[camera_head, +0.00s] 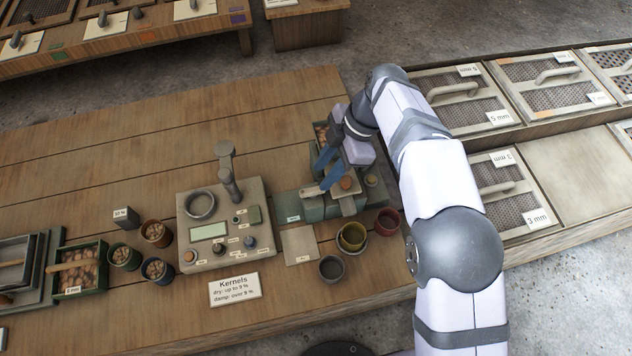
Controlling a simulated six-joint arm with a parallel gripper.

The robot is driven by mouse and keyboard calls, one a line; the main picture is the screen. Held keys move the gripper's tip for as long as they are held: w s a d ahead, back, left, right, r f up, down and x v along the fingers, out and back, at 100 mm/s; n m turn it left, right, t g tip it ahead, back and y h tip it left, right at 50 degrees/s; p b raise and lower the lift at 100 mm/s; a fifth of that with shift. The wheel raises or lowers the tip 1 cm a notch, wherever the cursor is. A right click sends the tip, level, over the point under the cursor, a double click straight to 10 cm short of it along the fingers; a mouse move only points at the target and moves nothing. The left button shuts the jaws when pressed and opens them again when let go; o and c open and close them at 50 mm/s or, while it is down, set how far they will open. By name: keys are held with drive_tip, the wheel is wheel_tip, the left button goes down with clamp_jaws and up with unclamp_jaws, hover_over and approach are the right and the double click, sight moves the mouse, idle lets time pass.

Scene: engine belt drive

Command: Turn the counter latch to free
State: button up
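My gripper (316,178) reaches in from the right over a green-grey device (314,208) on the wooden bench. Its two blue fingers point left and downward and look apart, with nothing visible between them. A brown round knob or cap (346,184) shows on the device, just right of the lower finger. I cannot make out which part is the counter latch, or its position; the gripper and arm cover part of the device. Whether the fingers touch the device is unclear.
A grey panel (220,262) with a small upright post stands left of the device. Pots, yellow (352,236), red (387,222) and dark grey (331,268), stand in front. A "Kernels" sign (235,289) lies near the front edge.

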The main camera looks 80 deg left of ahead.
sight(313, 189)
drive_tip(key=shift+p+x, duration=1.1)
drive_tip(key=shift+x, duration=2)
clamp_jaws()
